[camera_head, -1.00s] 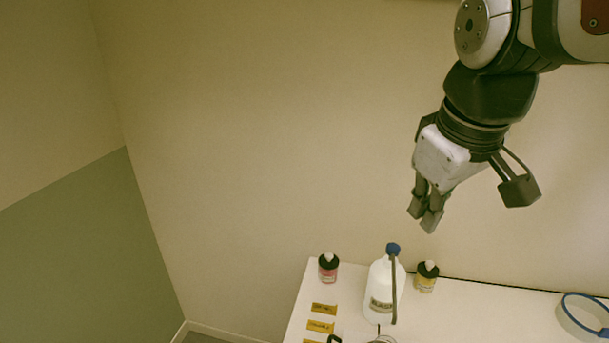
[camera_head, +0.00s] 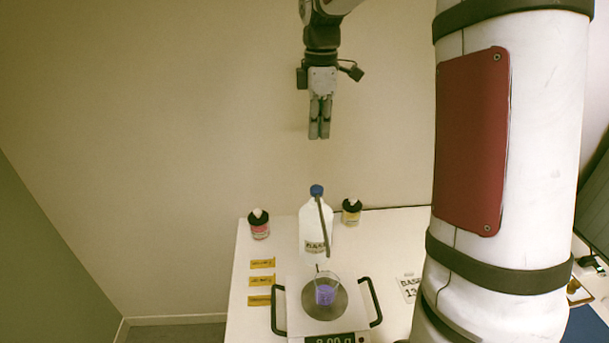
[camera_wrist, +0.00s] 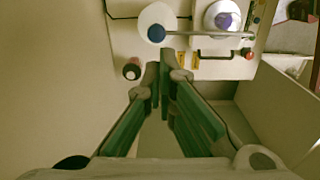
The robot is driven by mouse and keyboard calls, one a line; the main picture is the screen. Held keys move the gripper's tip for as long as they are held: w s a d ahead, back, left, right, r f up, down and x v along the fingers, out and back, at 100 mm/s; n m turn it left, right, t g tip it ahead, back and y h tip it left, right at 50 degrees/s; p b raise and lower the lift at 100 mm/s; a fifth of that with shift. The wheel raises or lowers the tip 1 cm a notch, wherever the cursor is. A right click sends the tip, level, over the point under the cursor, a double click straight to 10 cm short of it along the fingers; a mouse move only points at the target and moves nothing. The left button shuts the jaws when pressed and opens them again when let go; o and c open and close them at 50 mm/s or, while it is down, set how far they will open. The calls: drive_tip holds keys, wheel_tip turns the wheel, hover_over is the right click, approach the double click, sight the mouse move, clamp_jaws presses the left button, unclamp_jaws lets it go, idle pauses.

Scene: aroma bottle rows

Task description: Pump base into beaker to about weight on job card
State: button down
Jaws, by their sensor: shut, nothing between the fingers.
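The white base jug (camera_head: 314,240) with a blue cap and a long spout tube stands on the table behind the scale. A clear beaker (camera_head: 325,291) with purple contents sits on the round pan of the scale (camera_head: 294,318). The scale's display is partly cut off and hard to read. The job card (camera_head: 411,288) lies right of the scale, partly hidden by my arm; "BASE" and "13" show. My gripper (camera_head: 319,136) is shut and empty, pointing down, high above the jug's cap. In the wrist view, the jug (camera_wrist: 153,20) and beaker (camera_wrist: 224,20) lie beyond my fingertips (camera_wrist: 166,62).
A pink-labelled bottle (camera_head: 260,229) stands left of the jug and a yellow-labelled one (camera_head: 351,216) right of it. Several orange labels (camera_head: 262,282) lie at the table's left side. The scale has black side handles. The wall is close behind. My arm blocks the right part.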

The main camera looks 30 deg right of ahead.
sight(317, 189)
drive_tip(key=shift+w+d+f, duration=0.1)
drive_tip(key=shift+w+f, duration=0.05)
wheel_tip(317, 189, down, 14)
drive_tip(key=shift+p, duration=0.7)
idle(0.4)
drive_tip(key=shift+f, duration=1)
